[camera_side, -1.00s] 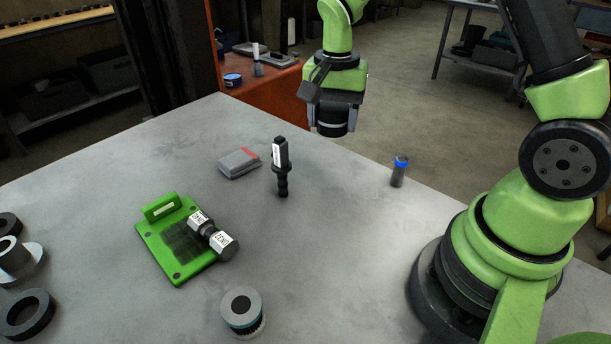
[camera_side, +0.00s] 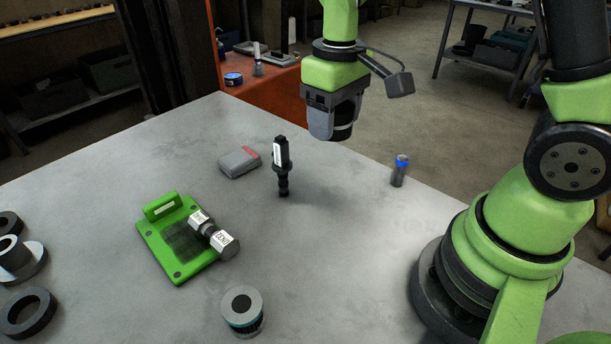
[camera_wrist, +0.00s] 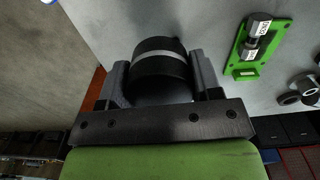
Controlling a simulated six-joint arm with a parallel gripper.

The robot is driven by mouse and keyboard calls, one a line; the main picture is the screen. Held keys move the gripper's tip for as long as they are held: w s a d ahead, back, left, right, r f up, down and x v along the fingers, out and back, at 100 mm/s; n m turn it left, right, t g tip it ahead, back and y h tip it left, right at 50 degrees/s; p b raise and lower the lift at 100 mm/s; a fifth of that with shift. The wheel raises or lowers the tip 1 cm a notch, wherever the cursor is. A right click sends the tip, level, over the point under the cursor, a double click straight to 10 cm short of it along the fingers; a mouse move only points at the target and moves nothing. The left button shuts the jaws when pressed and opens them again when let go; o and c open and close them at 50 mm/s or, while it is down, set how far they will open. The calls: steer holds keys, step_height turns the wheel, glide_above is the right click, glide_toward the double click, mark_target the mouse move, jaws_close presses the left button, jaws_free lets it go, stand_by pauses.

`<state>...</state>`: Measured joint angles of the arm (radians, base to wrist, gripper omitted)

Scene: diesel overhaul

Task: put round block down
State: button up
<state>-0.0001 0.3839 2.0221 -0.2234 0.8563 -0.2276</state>
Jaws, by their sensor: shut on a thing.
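The round block is a dark cylinder with a light band; in the wrist view the round block (camera_wrist: 158,68) sits between the two jaws of my gripper (camera_wrist: 160,82). My gripper (camera_side: 334,122) is shut on it. In the side view the block (camera_side: 343,130) shows partly behind a jaw, held in the air over the far edge of the grey table (camera_side: 330,240). There is a clear gap between it and the tabletop objects.
A black upright tool (camera_side: 282,168) stands near the table's middle. A green plate (camera_side: 172,262) carries a metal piece (camera_side: 222,240). A grey box (camera_side: 238,163), a blue-topped cylinder (camera_side: 399,172), a round filter-like part (camera_side: 242,310) and dark rings (camera_side: 28,313) stand around. The centre right is clear.

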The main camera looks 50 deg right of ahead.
steer(key=shift+w+d+f+m, duration=0.1)
steer(key=shift+w+d+m, duration=0.15)
steer(key=shift+m, duration=0.35)
steer(key=w+d+f+m, duration=0.3)
steer(key=d+m, duration=0.1)
steer(key=m, duration=2.3)
glide_above(340, 169)
steer(key=shift+f, duration=2.35)
steer(key=shift+f, duration=4.75)
steer(key=shift+f, duration=0.2)
